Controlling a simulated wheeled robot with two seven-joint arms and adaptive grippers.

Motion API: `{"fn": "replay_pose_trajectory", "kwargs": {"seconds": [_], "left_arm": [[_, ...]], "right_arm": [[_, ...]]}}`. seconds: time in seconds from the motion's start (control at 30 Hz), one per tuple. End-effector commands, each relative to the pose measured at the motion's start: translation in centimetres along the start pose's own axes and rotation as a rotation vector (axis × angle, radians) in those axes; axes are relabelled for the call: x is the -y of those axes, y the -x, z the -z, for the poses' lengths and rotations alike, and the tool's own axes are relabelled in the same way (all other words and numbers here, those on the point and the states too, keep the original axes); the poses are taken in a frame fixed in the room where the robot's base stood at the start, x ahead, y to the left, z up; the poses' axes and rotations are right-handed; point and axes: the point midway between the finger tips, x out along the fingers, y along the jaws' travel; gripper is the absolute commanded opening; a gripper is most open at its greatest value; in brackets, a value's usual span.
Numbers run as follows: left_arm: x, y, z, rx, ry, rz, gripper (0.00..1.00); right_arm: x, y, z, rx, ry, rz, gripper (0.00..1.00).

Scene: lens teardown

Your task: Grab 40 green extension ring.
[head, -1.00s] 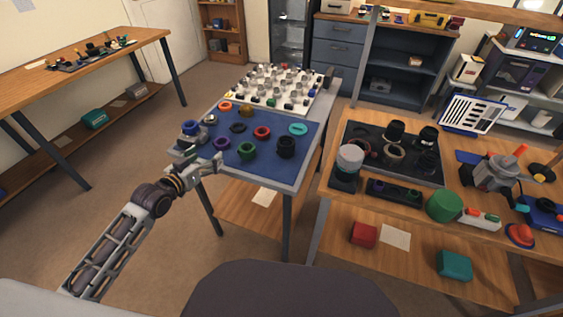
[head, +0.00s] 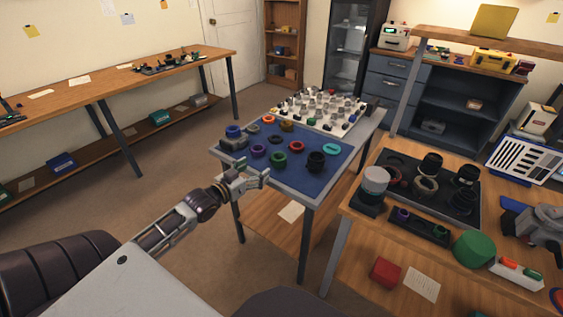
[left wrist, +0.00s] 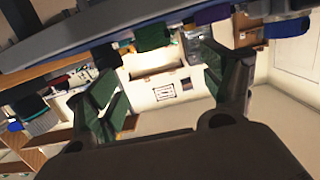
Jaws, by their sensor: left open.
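A dark green ring (head: 279,159) sits on the blue mat (head: 318,172) near the front edge of the table, between a purple ring (head: 258,151) and a black ring (head: 316,161). A flat teal ring (head: 332,149) lies farther right. My left gripper (head: 259,174) is open and empty at the table's front edge, in front of and a little left of the green ring, apart from it. The left wrist view looks upside down; a green piece (left wrist: 153,37), likely this ring, shows beyond the open fingers (left wrist: 155,75). My right gripper is not in view.
Red (head: 296,143) and orange (head: 268,118) rings stand behind, with a blue-topped part (head: 233,131) at the mat's left corner. A white tray (head: 350,121) of small parts is at the back. A wooden bench (head: 350,201) stands close on the right.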

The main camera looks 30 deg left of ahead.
Motion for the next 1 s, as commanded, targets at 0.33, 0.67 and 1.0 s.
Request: {"fn": "replay_pose_trajectory", "kwargs": {"seconds": [0.33,0.67,1.0], "left_arm": [[-0.1,-0.8,0.0,-0.001,0.000,-0.001,0.82],[-0.1,-2.8,0.0,-0.001,0.000,-0.001,0.82],[0.0,-4.9,0.0,0.000,0.000,0.000,0.82]], "right_arm": [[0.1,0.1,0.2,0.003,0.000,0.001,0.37],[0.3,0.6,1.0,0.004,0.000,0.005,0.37],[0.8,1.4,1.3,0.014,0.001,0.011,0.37]]}}
